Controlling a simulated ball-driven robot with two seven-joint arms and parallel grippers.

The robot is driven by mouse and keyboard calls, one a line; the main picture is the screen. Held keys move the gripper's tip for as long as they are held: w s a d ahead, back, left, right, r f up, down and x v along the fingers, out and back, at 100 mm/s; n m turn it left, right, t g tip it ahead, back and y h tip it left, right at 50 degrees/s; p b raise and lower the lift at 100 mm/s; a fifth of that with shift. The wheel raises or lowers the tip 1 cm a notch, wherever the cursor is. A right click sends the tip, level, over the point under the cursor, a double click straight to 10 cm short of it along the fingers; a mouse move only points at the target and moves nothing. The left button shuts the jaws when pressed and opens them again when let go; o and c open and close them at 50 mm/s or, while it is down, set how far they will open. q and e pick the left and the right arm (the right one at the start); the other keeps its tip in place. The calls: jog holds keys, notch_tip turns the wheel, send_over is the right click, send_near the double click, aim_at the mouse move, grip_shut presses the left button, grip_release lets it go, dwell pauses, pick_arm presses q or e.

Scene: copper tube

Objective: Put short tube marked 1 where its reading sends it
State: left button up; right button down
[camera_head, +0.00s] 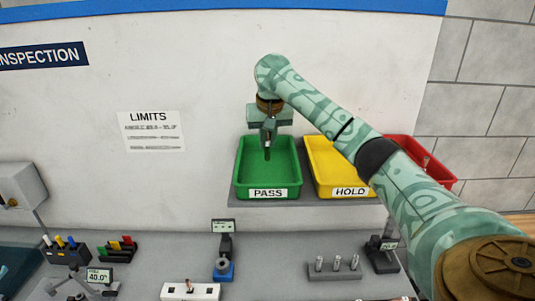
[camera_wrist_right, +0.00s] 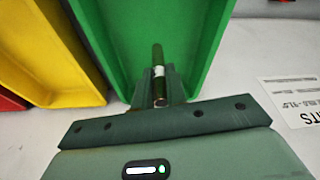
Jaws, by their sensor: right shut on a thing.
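My right gripper (camera_head: 268,137) is shut on a short dark metal tube (camera_wrist_right: 158,75) with a pale band on it. In the head view the tube (camera_head: 267,154) hangs upright below the fingers, over the green PASS tray (camera_head: 240,185). The wrist view shows the tube in front of the green tray (camera_wrist_right: 212,60); whether it touches the tray is unclear. No number is readable on it. The yellow HOLD tray (camera_head: 325,180) is to the right. The red tray (camera_head: 445,181) is partly hidden by my right arm. My left gripper is not in view.
A LIMITS sheet (camera_head: 151,131) hangs on the wall, its small text blurred. On the bench are a grey rack (camera_head: 335,273) with upright pieces, a white block (camera_head: 205,292), a blue-based gauge (camera_head: 224,268) and a display reading about 40.0 (camera_head: 98,276).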

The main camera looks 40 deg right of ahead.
aim_at(268, 159)
jog(key=x, duration=0.3)
jog(key=shift+s+a+f+b, duration=0.1)
jog(key=shift+s+f+b, duration=0.15)
jog(key=shift+b, duration=0.15)
jog(key=shift+s+r, duration=0.1)
jog(key=shift+p, duration=0.3)
jog(key=c, duration=1.4)
grip_release()
jog(key=shift+b, duration=0.3)
jog(key=p+v, duration=0.4)
jog(key=v, duration=0.8)
jog(key=shift+p, duration=0.35)
